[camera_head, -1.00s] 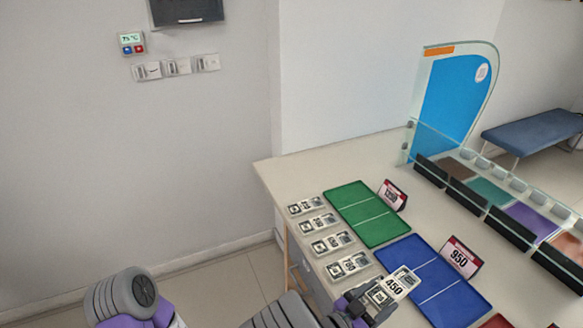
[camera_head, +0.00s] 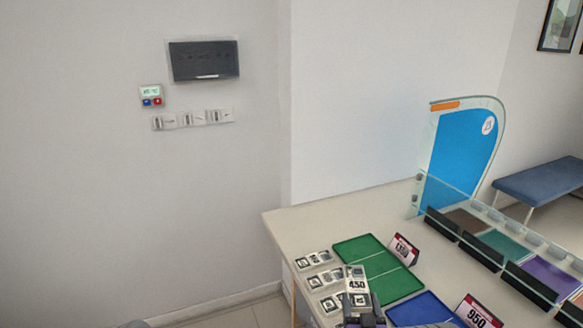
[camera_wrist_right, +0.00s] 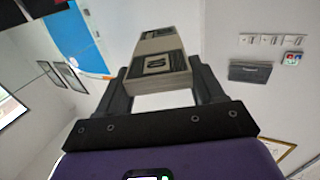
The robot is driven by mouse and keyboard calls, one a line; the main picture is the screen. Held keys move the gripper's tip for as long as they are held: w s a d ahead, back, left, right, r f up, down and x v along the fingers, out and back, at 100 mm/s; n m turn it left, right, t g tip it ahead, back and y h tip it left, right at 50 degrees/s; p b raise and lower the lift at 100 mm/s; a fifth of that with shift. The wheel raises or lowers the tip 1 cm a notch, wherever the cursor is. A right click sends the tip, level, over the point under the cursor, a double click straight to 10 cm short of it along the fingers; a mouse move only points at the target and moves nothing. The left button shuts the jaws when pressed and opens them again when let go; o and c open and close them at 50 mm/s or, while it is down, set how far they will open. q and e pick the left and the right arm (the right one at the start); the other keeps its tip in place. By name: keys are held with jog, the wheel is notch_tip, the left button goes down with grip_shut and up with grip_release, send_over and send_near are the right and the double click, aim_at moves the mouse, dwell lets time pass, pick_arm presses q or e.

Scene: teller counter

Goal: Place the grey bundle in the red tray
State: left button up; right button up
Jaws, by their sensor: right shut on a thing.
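My right gripper (camera_head: 360,308) is shut on the grey bundle (camera_head: 357,286), which carries the number 450. The bundle stands up from the fingers, in front of the green tray's lower left part in the head view. In the right wrist view the bundle (camera_wrist_right: 160,60) sits between the two fingers of the right gripper (camera_wrist_right: 160,88). The red tray is in neither view now. My left gripper is out of view.
The green tray (camera_head: 366,247) and the blue tray (camera_head: 418,309) lie on the counter (camera_head: 300,225), each with a number sign. Several other bundles lie in a column left of the green tray. Dark-fronted bins and a clear screen (camera_head: 465,140) stand behind.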

jog(key=shift+a+r+n+y, duration=0.2)
jog(key=shift+n+y, duration=0.1)
jog(key=shift+y, duration=0.2)
jog(key=shift+f, duration=0.1)
jog(key=shift+d+f+m+h, duration=0.35)
jog(key=shift+m+h, duration=0.25)
jog(key=shift+h, duration=0.3)
jog(key=s+d+f+m+g+h, duration=0.2)
jog(key=s+m+g+h, duration=0.3)
jog(key=s+m+h, duration=0.1)
jog(key=s+d+f+m+g+h, duration=0.2)
jog(key=s+f+m+g+h, duration=0.1)
jog(key=s+m+g+h, duration=0.3)
jog(key=s+h+b, duration=0.1)
jog(key=s+h, duration=0.1)
jog(key=s, duration=0.2)
jog(key=shift+s+d+f+h, duration=0.2)
jog(key=shift+d+h, duration=0.1)
jog(key=shift+h, duration=0.1)
notch_tip(320, 180, down, 5)
jog(key=shift+r+b, duration=0.15)
jog(key=shift+b, duration=0.95)
jog(key=shift+f+b, duration=0.75)
jog(key=shift+f, duration=1.65)
jog(key=shift+f, duration=0.1)
